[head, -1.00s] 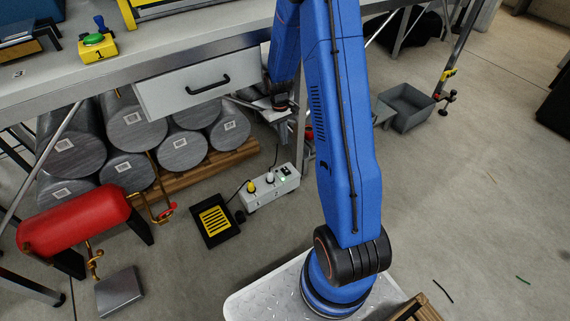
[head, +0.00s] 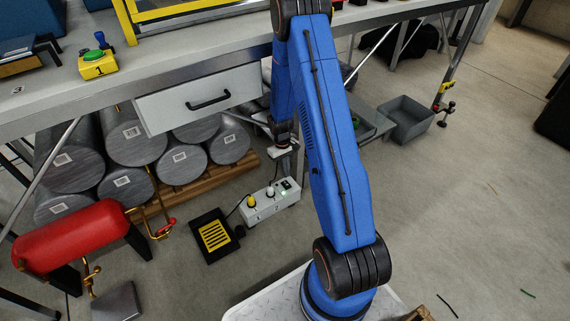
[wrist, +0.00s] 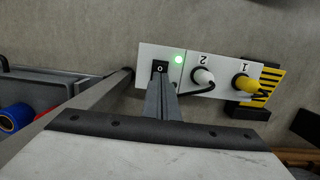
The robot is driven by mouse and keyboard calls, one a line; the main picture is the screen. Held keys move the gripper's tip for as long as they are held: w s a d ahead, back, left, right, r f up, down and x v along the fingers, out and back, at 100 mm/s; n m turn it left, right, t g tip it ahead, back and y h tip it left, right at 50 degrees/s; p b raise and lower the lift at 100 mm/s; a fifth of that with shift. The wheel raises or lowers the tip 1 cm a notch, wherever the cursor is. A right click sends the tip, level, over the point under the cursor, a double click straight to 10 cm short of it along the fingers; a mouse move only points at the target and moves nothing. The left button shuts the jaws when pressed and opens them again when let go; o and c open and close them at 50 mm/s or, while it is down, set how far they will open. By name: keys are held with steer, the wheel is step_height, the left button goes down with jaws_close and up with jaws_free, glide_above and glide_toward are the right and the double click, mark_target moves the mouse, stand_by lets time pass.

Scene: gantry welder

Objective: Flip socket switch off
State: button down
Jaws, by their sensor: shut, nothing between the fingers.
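The white socket box (head: 262,207) lies on the floor, with a yellow plug and a white plug in it. It also shows in the wrist view (wrist: 228,86), with sockets marked 1 and 2. Its black switch (wrist: 160,67) is at the left end, with a 0 mark visible. A green light (wrist: 178,59) glows beside the switch. My gripper (wrist: 161,84) is shut and empty, its fingertips in front of the switch's lower part. I cannot tell whether they touch it. In the head view my gripper (head: 284,153) is above the switch end of the box.
A table leg (wrist: 95,103) runs close to my gripper on the left in the wrist view. The workbench drawer (head: 198,103) hangs above the box. Grey cylinders (head: 135,140), a red tank (head: 70,237) and a black-and-yellow pad (head: 214,236) stand left. A grey bin (head: 405,118) is right.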

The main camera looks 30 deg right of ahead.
mark_target(287, 184)
steer(key=shift+s+f, duration=0.2)
steer(key=shift+f, duration=1.1)
steer(key=shift+s+f, duration=0.2)
steer(key=shift+f, duration=1.05)
